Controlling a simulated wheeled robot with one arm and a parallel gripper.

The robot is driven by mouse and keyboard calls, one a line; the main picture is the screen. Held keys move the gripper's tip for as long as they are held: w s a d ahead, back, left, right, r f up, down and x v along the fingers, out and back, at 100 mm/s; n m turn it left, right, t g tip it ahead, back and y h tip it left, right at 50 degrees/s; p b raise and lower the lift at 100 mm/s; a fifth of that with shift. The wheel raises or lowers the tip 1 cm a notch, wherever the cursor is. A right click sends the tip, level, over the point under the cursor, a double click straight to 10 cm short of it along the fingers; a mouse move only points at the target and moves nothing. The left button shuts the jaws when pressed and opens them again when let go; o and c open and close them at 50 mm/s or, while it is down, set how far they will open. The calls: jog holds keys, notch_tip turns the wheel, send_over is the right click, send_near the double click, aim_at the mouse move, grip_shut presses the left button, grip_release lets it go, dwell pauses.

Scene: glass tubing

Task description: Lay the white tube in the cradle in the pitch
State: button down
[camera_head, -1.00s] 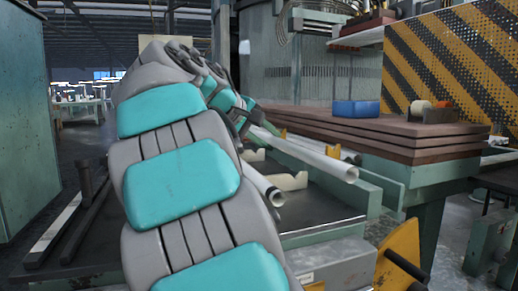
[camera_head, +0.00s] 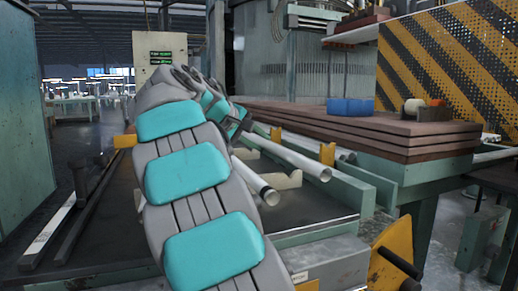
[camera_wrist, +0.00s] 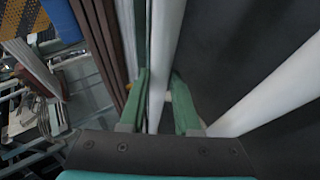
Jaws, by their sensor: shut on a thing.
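A white tube (camera_head: 302,164) slants across the head view, its open end toward the lower right. In the wrist view the white tube (camera_wrist: 168,45) runs between the green fingers of my gripper (camera_wrist: 163,103), which is shut on it. A second white tube (camera_head: 256,184) lies to its left in the head view and to its right in the wrist view (camera_wrist: 280,85). In the head view my arm hides most of my gripper. I cannot tell whether the held tube touches the cradle.
Green rails (camera_head: 360,183) and a yellow block (camera_head: 327,153) flank the tubes on the right. Stacked brown boards (camera_head: 390,135) carry a blue box (camera_head: 351,107). A dark bed (camera_head: 110,225) spreads left of my arm. A yellow bracket (camera_head: 395,255) stands front right.

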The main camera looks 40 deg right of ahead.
jog(key=shift+f, duration=0.95)
jog(key=shift+f+b, duration=0.3)
jog(key=shift+f, duration=0.25)
jog(key=c, duration=0.6)
grip_release()
jog(key=shift+r, duration=0.3)
jog(key=v, duration=1.2)
jog(key=shift+r+p, duration=0.25)
jog(key=shift+p, duration=0.1)
